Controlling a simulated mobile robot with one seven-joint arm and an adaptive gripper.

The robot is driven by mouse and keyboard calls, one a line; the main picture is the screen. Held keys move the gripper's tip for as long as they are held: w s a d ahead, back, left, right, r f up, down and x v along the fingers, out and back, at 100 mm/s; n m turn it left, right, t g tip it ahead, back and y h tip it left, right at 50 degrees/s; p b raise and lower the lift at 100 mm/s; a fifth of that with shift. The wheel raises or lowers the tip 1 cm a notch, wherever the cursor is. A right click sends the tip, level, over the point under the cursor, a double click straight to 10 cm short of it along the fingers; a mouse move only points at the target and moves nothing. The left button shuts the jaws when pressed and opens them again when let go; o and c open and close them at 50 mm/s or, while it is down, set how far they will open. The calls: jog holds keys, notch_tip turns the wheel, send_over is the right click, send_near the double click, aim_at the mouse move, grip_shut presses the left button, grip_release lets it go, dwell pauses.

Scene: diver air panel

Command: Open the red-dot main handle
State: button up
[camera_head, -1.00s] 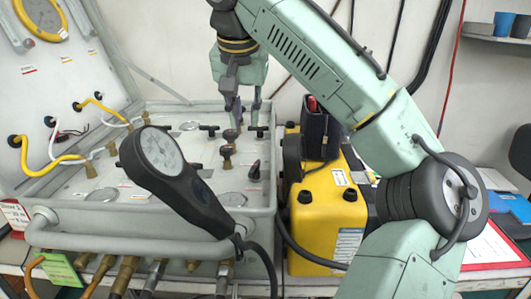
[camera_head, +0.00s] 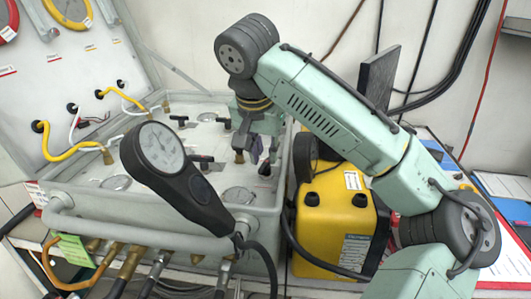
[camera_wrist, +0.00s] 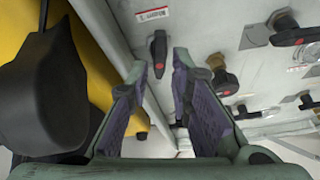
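A black handle with a red dot (camera_wrist: 160,55) stands on the grey panel in the wrist view, near the panel's edge. In the head view it looks to be the dark knob (camera_head: 265,168) at the panel's right side, partly behind my fingers. My gripper (camera_wrist: 160,66) is open and empty, with its fingertips either side of the handle in the picture; whether they reach its depth I cannot tell. In the head view my gripper (camera_head: 258,147) is over the panel's right part. Other black handles with red dots (camera_wrist: 295,37) also show in the wrist view.
A black gauge on a stalk (camera_head: 165,155) stands in front of the panel (camera_head: 150,215). A yellow case (camera_head: 335,215) with black parts is close on the right. Brass fittings and hoses (camera_head: 125,265) run along the front. A brass-based knob (camera_wrist: 224,80) is beside my right finger.

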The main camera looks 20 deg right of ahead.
jog(key=shift+x, duration=0.9)
jog(key=shift+c, duration=0.2)
grip_shut()
